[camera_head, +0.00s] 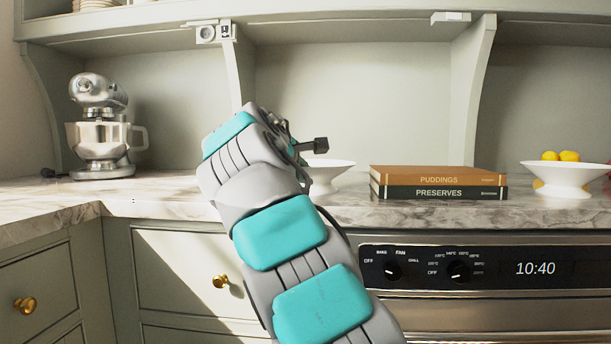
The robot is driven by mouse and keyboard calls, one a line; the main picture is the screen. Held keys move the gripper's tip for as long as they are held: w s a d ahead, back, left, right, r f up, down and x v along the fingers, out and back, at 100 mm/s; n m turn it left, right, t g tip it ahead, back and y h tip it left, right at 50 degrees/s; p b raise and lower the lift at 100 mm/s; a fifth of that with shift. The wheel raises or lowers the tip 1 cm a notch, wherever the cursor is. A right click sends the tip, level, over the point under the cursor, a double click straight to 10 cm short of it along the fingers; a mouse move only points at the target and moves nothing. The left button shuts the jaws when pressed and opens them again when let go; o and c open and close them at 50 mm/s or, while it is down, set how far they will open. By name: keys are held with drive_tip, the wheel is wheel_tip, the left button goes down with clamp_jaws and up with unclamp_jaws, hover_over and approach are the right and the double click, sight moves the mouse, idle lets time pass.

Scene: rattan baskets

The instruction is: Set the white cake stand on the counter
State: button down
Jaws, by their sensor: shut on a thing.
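The white cake stand (335,172) is upright at the counter, just right of my arm's end. Its left side and part of its foot are hidden behind my arm. My gripper (312,147) is at the stand's near-left rim, shut on it; the contact itself is mostly hidden. The marble counter (420,211) runs along the wall. The stand's foot appears at the height of the counter top, but I cannot tell whether it touches.
Two stacked books (438,182) lie right of the stand. A white footed bowl (566,180) with yellow fruit stands farther right. A stand mixer (100,130) is at the left, with bare counter between it and my arm. An oven (480,269) is below.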

drive_tip(key=c, duration=0.8)
unclamp_jaws()
drive_tip(key=shift+r, duration=0.1)
drive_tip(key=shift+s+r, duration=0.1)
drive_tip(key=shift+s, duration=0.1)
drive_tip(key=p+v, duration=0.1)
drive_tip(key=v, duration=1)
drive_tip(key=shift+s+a+r, duration=0.15)
drive_tip(key=shift+s, duration=0.05)
